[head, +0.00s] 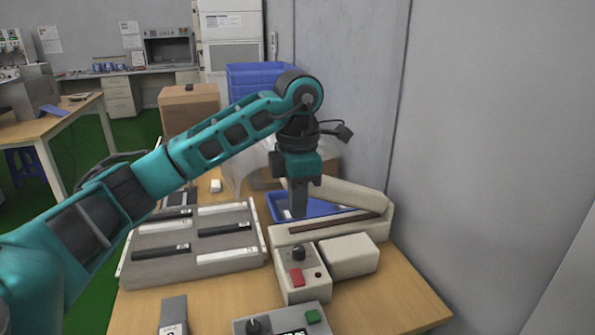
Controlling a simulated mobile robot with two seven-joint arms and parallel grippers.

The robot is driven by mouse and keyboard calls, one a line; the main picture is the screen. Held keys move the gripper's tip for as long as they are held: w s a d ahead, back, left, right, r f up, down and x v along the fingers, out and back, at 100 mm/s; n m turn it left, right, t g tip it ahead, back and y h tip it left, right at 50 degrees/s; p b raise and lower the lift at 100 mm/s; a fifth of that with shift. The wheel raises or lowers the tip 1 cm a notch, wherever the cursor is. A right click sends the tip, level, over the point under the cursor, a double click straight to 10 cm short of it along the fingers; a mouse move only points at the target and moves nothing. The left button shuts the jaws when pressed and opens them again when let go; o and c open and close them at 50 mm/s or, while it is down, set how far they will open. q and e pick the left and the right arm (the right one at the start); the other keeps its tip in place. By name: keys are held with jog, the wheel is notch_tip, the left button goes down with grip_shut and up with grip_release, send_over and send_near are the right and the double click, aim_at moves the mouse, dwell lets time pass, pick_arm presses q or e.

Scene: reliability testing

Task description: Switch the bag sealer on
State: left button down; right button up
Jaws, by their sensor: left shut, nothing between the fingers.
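The bag sealer (348,254) is a beige machine at the right of the wooden table, with its long upper arm (345,196) slanting up behind a brown sealing strip. Its front control box (303,288) carries a black knob (298,253), a red switch (297,277) and a small dark round spot, likely an indicator. My left gripper (298,211) points straight down, shut and empty, in front of the sealer's arm in the picture and above the knob and red switch. It appears apart from the control box. My right gripper is not in view.
A grey rack (150,270) with black and white bars lies left of the sealer. A grey box with a green button (312,316) and a dark block (173,314) stand at the front. A blue tray (283,204) lies behind. A wall rises close on the right.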

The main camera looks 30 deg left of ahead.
pick_arm(q)
notch_tip(320, 180, up, 12)
jog(key=p, duration=0.3)
jog(key=shift+d+f, duration=0.1)
dwell(0.4)
